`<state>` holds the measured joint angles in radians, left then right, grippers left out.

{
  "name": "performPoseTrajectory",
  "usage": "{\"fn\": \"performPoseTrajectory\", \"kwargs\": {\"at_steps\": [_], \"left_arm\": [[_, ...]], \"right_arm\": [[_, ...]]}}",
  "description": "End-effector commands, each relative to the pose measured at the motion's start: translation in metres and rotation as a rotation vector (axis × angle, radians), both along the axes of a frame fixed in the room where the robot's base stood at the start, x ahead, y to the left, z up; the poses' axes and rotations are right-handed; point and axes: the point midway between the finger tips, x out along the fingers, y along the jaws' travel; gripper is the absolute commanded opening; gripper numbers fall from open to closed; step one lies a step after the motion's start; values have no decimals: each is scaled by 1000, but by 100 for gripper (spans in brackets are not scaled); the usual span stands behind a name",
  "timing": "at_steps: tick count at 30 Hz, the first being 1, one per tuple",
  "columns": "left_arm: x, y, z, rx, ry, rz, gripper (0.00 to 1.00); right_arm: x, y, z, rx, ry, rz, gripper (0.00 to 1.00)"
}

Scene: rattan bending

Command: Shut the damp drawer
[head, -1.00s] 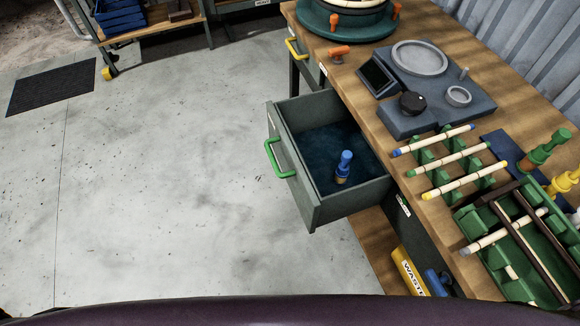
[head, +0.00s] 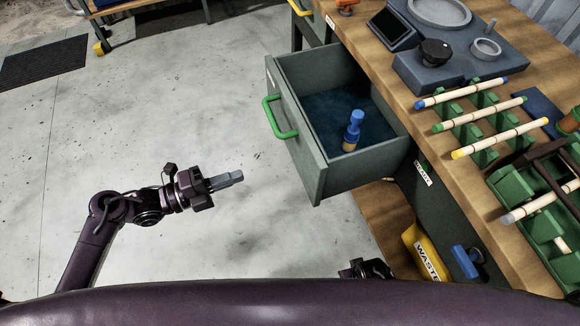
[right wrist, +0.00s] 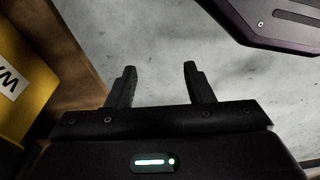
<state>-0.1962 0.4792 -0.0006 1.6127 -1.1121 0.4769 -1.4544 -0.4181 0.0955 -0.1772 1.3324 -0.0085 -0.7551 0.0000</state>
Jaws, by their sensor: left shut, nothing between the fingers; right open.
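The damp drawer (head: 300,168) is a grey-green drawer pulled out from the workbench, with a green handle (head: 277,118) on its front. A blue-capped bottle-like thing (head: 353,131) stands upright on the dark blue floor of the drawer. My left gripper (head: 238,177) is shut and empty, left of the drawer front and apart from it, pointing right. My right gripper (right wrist: 160,82) is open with nothing between its fingers in the right wrist view. In the head view only a dark part of my right arm shows at the bottom, below the drawer.
The wooden workbench (head: 470,197) carries a grey device (head: 461,62), several coloured-tipped rods on green holders and a green frame. A yellow waste bin (head: 424,257) stands under the bench; its yellow side shows in the right wrist view (right wrist: 30,80).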

Motion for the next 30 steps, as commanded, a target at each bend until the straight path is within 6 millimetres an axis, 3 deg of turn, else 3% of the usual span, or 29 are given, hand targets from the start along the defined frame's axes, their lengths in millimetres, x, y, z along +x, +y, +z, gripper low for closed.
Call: {"fn": "performPoseTrajectory", "kwargs": {"at_steps": [3,8,21,30], "left_arm": [[-5,-6,11,1,-65,-41,0],[2,-25,14,-2,-68,-42,0],[33,-109,13,-1,-61,-39,0],[42,-134,11,3,-62,-38,0]], "right_arm": [[3,0,1,0,-1,0,47],[0,-2,-2,-2,-3,-3,47],[-14,-9,-19,-8,-10,-10,47],[-20,-10,-23,-8,-7,-10,47]]}}
